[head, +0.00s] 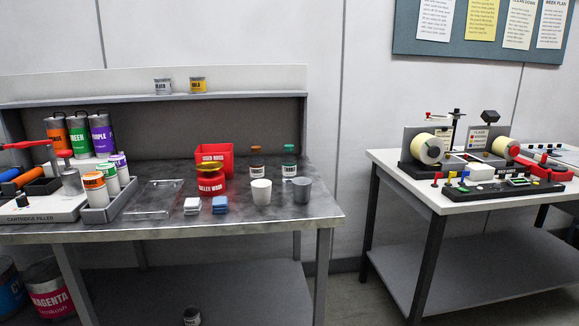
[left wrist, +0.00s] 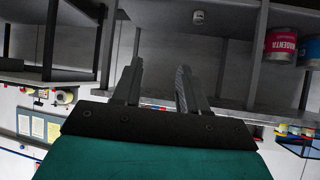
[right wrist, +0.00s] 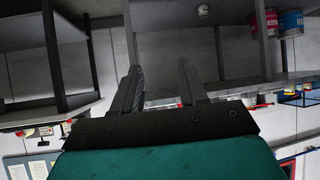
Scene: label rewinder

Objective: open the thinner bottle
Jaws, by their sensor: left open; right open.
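Two small labelled bottles stand at the back of the steel bench in the head view, a brown-capped bottle (head: 256,160) and a green-capped bottle (head: 290,161). Both are upright with caps on. Their labels are too small to read, so I cannot tell which holds thinner. My left gripper (left wrist: 159,70) shows in the left wrist view, open and empty. My right gripper (right wrist: 159,68) shows in the right wrist view, open and empty. Neither gripper is in the head view, and both are away from the bottles.
On the steel bench (head: 240,222), a white cup (head: 261,192) and a grey cup (head: 301,190) stand in front of the bottles. A red bin (head: 214,158), a red safety can (head: 211,186) and folded cloths (head: 220,205) are to the left. A rewinder table (head: 440,205) stands right, across a gap.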

